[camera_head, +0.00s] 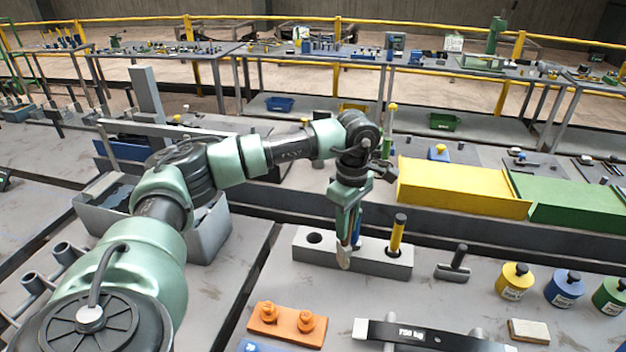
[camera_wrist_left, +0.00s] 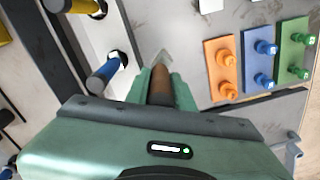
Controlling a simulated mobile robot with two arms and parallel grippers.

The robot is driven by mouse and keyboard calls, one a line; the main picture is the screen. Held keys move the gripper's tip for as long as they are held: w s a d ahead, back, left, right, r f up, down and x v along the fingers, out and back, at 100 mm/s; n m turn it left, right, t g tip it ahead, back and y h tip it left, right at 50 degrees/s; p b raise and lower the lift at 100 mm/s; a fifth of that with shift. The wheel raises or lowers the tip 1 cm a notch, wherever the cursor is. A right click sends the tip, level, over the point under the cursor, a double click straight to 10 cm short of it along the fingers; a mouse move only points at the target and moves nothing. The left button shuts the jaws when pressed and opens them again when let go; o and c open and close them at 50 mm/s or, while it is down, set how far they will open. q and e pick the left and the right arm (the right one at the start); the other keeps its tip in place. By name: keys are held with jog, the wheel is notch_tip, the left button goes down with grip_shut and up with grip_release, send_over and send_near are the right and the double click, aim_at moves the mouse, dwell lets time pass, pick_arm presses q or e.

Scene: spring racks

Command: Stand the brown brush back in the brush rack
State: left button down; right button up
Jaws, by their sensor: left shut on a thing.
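The brush rack (camera_head: 375,265) is a grey block on the table, with an open hole at its left end. A blue brush (camera_head: 357,225) stands in its middle hole, partly behind my gripper, and a yellow brush (camera_head: 397,235) stands at its right. My left gripper (camera_head: 346,228) is shut on the brown brush (camera_wrist_left: 160,86), pointing down at the rack's front side. The brush's pale tip (camera_head: 343,259) overlaps the rack's front face; I cannot tell whether they touch. In the left wrist view the blue brush (camera_wrist_left: 104,74) is left of the brown one. My right gripper is not in view.
An orange peg plate (camera_head: 287,325) lies in front of the rack. A black-handled tool (camera_head: 454,265) and yellow, blue and green pots stand to its right. A grey bin (camera_head: 208,235) is at the left. Yellow (camera_head: 460,187) and green covers are behind.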

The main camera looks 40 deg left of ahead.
pick_arm(q)
jog(key=w+a+r+n, duration=0.1)
jog(key=a+n, duration=0.4)
jog(key=a, duration=0.1)
jog(key=w+a+r+n+p, duration=0.1)
jog(key=w+a+n, duration=0.1)
jog(key=a+n, duration=0.3)
jog(key=shift+a+r+n, duration=0.25)
jog(key=shift+a+n, duration=0.05)
jog(key=shift+a, duration=0.65)
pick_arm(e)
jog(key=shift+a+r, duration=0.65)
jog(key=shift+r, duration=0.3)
pick_arm(q)
jog(key=shift+d, duration=0.1)
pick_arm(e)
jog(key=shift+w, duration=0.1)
